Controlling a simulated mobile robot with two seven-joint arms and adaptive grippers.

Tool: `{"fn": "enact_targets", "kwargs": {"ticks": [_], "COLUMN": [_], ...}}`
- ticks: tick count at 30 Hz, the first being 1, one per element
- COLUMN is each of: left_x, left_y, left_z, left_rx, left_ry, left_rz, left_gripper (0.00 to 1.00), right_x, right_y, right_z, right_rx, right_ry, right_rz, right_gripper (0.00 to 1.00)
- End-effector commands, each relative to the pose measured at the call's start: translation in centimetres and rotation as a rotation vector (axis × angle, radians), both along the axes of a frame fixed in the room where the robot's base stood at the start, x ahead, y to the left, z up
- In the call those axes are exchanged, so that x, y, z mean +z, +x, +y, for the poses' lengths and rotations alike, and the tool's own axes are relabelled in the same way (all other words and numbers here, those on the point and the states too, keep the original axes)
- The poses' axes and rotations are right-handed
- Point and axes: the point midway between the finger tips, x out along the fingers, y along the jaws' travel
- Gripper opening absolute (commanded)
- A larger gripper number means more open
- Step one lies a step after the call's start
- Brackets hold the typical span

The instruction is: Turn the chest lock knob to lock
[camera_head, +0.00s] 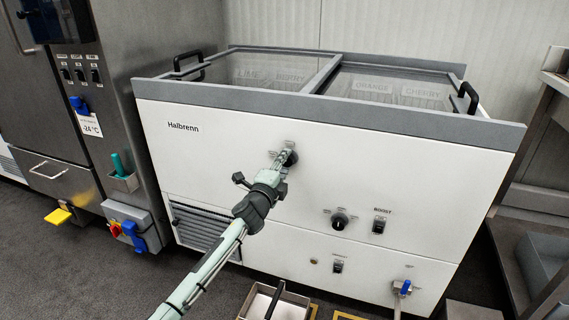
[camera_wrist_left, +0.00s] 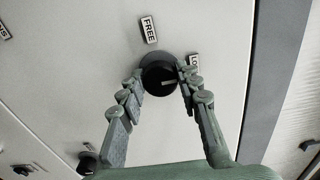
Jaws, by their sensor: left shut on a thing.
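The white chest (camera_head: 230,140), marked Halbrenn, has a grey rim and two glass lids that look closed. Its round black lock knob (camera_head: 291,158) is on the upper front, partly covered by my gripper. In the left wrist view the knob (camera_wrist_left: 158,72) sits below a FREE label (camera_wrist_left: 149,29). A second label (camera_wrist_left: 193,61), starting "LO", is partly hidden by a finger. A pale line on the knob points right, somewhat below that label. My left gripper (camera_head: 283,157) is shut on the knob, one finger on each side (camera_wrist_left: 162,76). My right gripper is not in view.
Lower on the front are a black dial (camera_head: 339,220), a BOOST switch (camera_head: 379,225), another switch (camera_head: 338,265) and a blue-handled valve (camera_head: 405,287). A steel cabinet (camera_head: 125,80) stands left. A shelf unit (camera_head: 545,170) stands right. An open tray (camera_head: 250,303) is in front.

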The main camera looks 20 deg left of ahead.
Motion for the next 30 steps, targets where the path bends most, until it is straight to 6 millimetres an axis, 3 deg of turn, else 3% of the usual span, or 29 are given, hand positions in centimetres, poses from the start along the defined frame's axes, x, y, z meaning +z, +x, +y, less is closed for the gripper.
{"fn": "enact_targets", "kwargs": {"ticks": [1, 6, 17, 30], "left_x": [-0.1, -0.1, -0.1, -0.2], "left_y": [0.0, 0.0, -0.6, -9.1], "left_z": [0.0, 0.0, 0.1, 0.3], "left_rx": [0.0, 0.0, 0.0, -0.001], "left_ry": [0.001, 0.0, 0.0, 0.0], "left_rz": [0.002, 0.001, 0.001, 0.002], "left_gripper": [0.35, 0.54, 0.54, 0.54], "right_x": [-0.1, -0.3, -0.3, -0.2], "right_y": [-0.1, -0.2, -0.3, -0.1], "right_z": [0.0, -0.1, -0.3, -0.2], "right_rx": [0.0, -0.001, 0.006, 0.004], "right_ry": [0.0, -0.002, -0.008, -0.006], "right_rz": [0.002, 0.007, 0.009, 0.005], "right_gripper": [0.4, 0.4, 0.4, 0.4]}}
